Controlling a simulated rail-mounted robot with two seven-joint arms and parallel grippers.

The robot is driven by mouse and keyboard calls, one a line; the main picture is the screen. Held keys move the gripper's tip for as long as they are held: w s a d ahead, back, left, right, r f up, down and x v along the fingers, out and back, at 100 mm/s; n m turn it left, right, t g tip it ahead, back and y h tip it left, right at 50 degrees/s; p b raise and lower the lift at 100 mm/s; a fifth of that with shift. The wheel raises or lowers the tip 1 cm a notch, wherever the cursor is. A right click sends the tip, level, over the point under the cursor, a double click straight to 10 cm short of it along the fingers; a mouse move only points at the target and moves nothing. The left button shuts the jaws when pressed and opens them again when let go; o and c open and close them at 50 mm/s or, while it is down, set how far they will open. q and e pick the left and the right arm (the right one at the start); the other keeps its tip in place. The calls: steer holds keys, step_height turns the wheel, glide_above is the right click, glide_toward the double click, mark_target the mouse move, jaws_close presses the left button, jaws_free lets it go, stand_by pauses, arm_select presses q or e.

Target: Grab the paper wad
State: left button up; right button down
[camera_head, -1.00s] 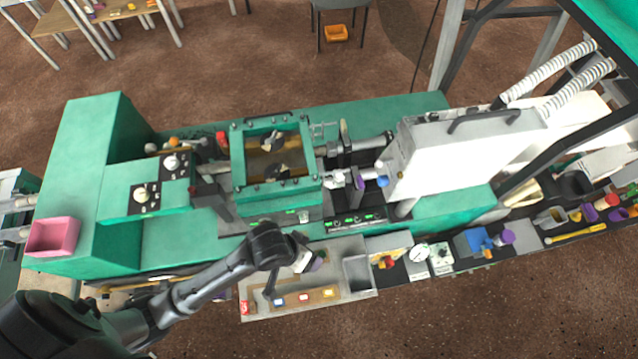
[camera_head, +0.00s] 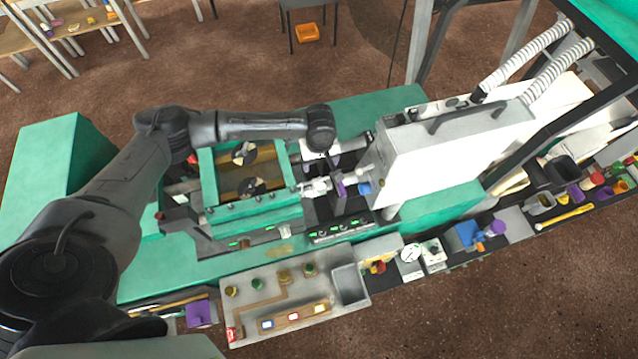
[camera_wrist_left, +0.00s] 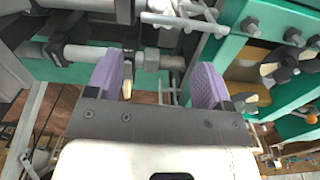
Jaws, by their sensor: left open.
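My left gripper (camera_head: 321,160) is over the machine, just right of the green-framed unit, below the dark wrist. In the left wrist view it shows as two purple fingers (camera_wrist_left: 155,78), apart, with no object clearly held between them. A small pale yellowish piece (camera_wrist_left: 127,88) shows beside the inner side of the left finger. I cannot tell whether it is the paper wad or a machine part. I cannot pick out a paper wad for certain in either view. My right gripper is not in view.
The green frame (camera_head: 206,190) holds dark knobs and stands close to the left gripper. Metal rods (camera_wrist_left: 85,52) cross in front of the fingers. A large white housing (camera_head: 440,155) stands to the right. A grey control panel (camera_head: 240,312) lies at the front.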

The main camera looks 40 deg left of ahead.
mark_target(319, 181)
arm_select(q)
step_height(319, 181, down, 13)
steer(key=shift+a+r+p, duration=0.1)
steer(key=shift+p, duration=0.55)
steer(key=c, duration=1)
